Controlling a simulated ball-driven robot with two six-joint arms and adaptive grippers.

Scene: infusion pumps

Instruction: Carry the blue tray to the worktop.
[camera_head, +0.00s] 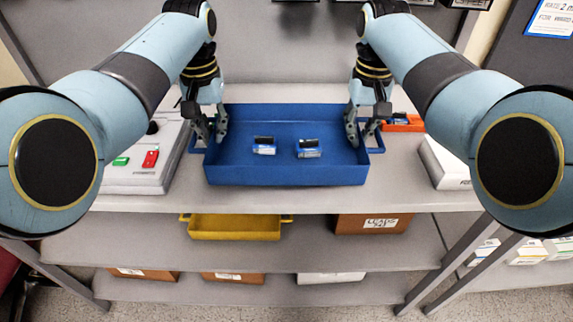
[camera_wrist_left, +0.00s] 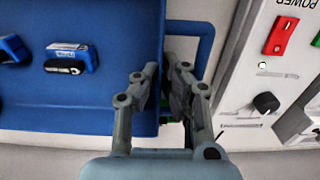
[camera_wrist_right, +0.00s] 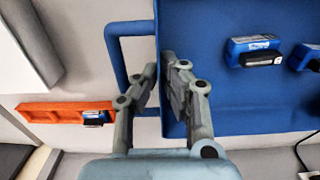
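The blue tray (camera_head: 286,174) is an open box with a loop handle at each end, on or just above the upper grey shelf; I cannot tell whether it touches. It holds two small blue-and-black items (camera_head: 264,146) (camera_head: 308,148). My left gripper (camera_head: 211,128) straddles the tray's left end wall, one finger inside the tray, the other in the handle loop. My right gripper (camera_head: 363,128) straddles the right end wall the same way. In the left wrist view (camera_wrist_left: 162,85) and right wrist view (camera_wrist_right: 160,85), the fingers close narrowly around the wall; their contact is partly hidden.
A pale device with red and green buttons (camera_head: 145,170) stands close left of the tray. Another pale device (camera_head: 443,165) and an orange tray (camera_head: 403,124) are to the right. A yellow tray (camera_head: 235,228) and a cardboard box (camera_head: 372,224) sit on the shelf below.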

